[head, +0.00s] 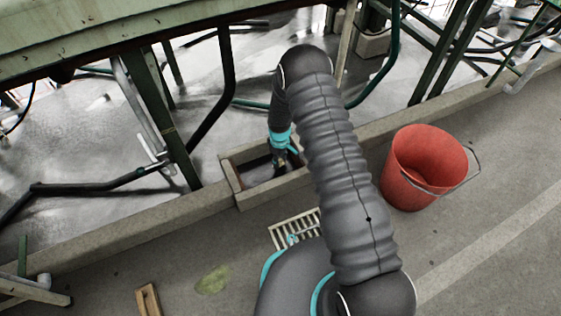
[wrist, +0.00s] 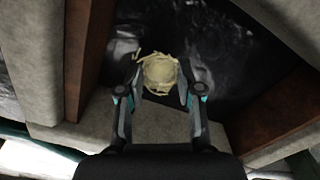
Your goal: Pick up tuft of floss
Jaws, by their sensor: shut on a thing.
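The tuft of floss (wrist: 160,73) is a pale, cream-yellow, stringy clump. In the wrist view it sits between the two fingertips of my gripper (wrist: 160,88), which is shut on it. Dark, glossy material (wrist: 215,45) lies behind and below the tuft. In the head view my gripper (head: 279,165) points down into a small concrete-walled pit (head: 240,193) beside the kerb. The tuft is hidden from the head view by my gripper and the pit.
A red bucket (head: 425,165) with a wire handle stands right of the pit. A floor grate (head: 295,228) lies just in front of the pit. A green metal bench (head: 120,35) with legs and pipes stands behind. A wooden piece (head: 148,300) lies at the lower left.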

